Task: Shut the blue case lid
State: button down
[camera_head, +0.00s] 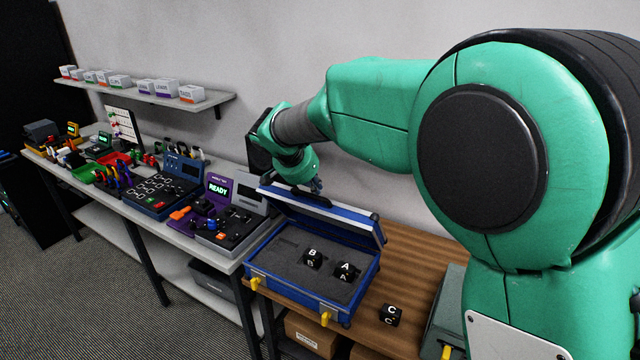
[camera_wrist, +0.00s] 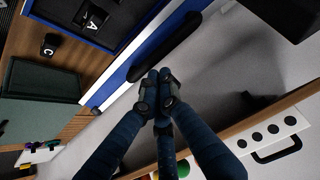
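The blue case (camera_head: 300,298) stands on the brown wooden bench at centre, its grey foam interior facing up. Its lid (camera_head: 298,213) is raised and tilted at the back. Black blocks B (camera_head: 313,257) and A (camera_head: 344,270) sit in the foam. My gripper (camera_head: 316,185) is at the back, just above the lid's upper edge. In the wrist view my gripper (camera_wrist: 157,85) has its dark blue fingers drawn together, with nothing seen between them. The tips are close to the lid's blue edge (camera_wrist: 128,65) and its black handle (camera_wrist: 165,48); I cannot tell whether they touch.
Block C (camera_head: 390,314) lies on the bench right of the case. A grey-green case (camera_head: 444,318) stands further right. A panel reading READY (camera_head: 218,188) and other devices crowd the grey table at left. A shelf of labelled boxes (camera_head: 163,88) is on the wall.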

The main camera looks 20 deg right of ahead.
jog(key=s+a+f+t+h+b, duration=0.1)
jog(key=s+a+f, duration=0.3)
jog(key=f, duration=0.5)
jog(key=s+a+f+t+h+b, duration=0.1)
jog(key=s+a+f+t+h, duration=0.1)
jog(key=s+a+f, duration=0.3)
jog(key=s+a+f+t+h+b, duration=0.1)
jog(key=s+a+f, duration=0.3)
jog(key=f, duration=0.9)
jog(key=shift+s+a, duration=0.25)
jog(key=shift+s, duration=0.1)
jog(key=shift+f, duration=0.1)
jog(key=shift+s+f, duration=0.1)
jog(key=s+a+f, duration=0.4)
jog(key=s+a, duration=0.1)
jog(key=a, duration=0.1)
jog(key=shift+s+a+f, duration=0.15)
jog(key=shift+s+f, duration=0.15)
jog(key=shift+s, duration=0.1)
dwell(0.5)
